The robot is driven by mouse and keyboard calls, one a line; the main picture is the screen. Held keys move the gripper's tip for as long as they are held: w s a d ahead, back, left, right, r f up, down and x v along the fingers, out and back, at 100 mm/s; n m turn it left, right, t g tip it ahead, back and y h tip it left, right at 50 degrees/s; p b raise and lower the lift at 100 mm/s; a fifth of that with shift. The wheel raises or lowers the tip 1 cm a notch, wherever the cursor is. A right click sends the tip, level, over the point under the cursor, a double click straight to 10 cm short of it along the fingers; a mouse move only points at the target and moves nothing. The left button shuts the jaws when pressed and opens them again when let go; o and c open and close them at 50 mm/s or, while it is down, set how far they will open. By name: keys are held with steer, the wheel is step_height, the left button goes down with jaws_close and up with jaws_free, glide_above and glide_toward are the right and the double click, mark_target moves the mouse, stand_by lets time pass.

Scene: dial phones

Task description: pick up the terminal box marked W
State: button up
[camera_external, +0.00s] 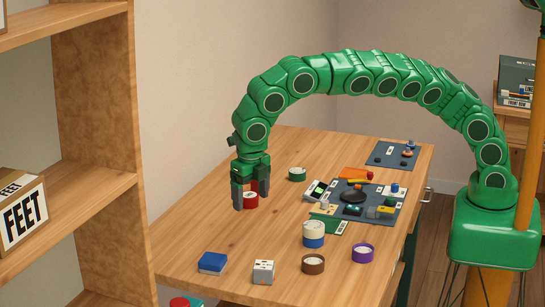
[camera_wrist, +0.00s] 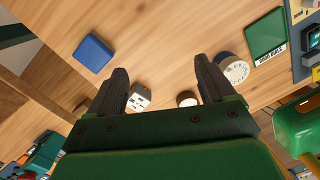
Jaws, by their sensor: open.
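A small light grey box (camera_external: 263,271) with dark marks on its faces stands near the table's front edge. It also shows in the wrist view (camera_wrist: 140,97), beside the left finger and partly hidden by it. I cannot read a W on it or on any other box. My gripper (camera_external: 249,200) is open and points down over the table's left part, behind the grey box and apart from it. A red round piece with a white top (camera_external: 251,200) appears between or behind the fingers in the external view.
A blue box (camera_external: 213,262) lies left of the grey box. A brown cup (camera_external: 312,264), purple cup (camera_external: 363,253) and white-blue dial cylinder (camera_external: 313,234) stand to the right. A dark mat (camera_external: 395,218) holds several parts. Shelves (camera_external: 95,110) rise at left.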

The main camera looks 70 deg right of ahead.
mark_target(258, 270)
steer(key=s+a+f+n, duration=0.2)
steer(key=a, duration=0.2)
steer(key=s+a+f+n, duration=0.2)
steer(key=a+n, duration=0.1)
steer(key=s+a+f+n+y, duration=0.1)
steer(key=s+a+f+n, duration=0.1)
steer(key=a, duration=0.2)
steer(key=shift+s+a+n+g, duration=0.1)
steer(key=shift+a+n+g, duration=0.2)
steer(key=shift+a, duration=0.05)
steer(key=shift+s+a+f, duration=0.1)
steer(key=shift+f, duration=0.3)
steer(key=shift+s+f, duration=0.15)
steer(key=shift+f, duration=3.3)
steer(key=c, duration=1.1)
steer(key=shift+r, duration=0.1)
